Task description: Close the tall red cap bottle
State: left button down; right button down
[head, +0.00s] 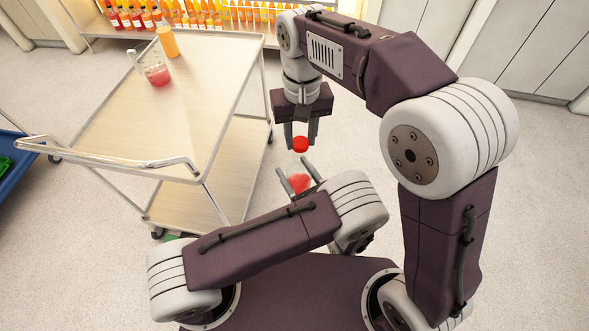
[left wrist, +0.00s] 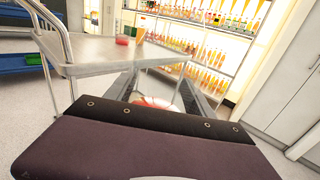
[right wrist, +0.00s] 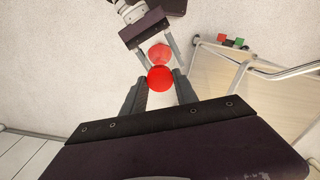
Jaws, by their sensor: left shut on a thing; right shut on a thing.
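A bottle with red contents (head: 299,184) is held between the fingers of my left gripper (head: 294,174), low in front of me. Its rim also shows in the left wrist view (left wrist: 152,102), mostly hidden by the gripper body. My right gripper (head: 301,142) points down and is shut on a red cap (head: 300,145). The cap is above the bottle, with a visible gap between them in the head view. In the right wrist view the cap (right wrist: 160,78) partly covers the bottle (right wrist: 159,54), which shows beyond it.
A metal-railed cart (head: 125,115) stands at left. A lit shelf of juice bottles (head: 235,14) is at the back. A blue cart (head: 18,160) is at far left. Floor at right is clear.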

aim_at(299, 176)
jog(key=shift+f, duration=0.55)
jog(key=shift+s+f, duration=0.1)
dwell(0.3)
jog(key=shift+f, duration=0.8)
jog(key=shift+f, duration=0.55)
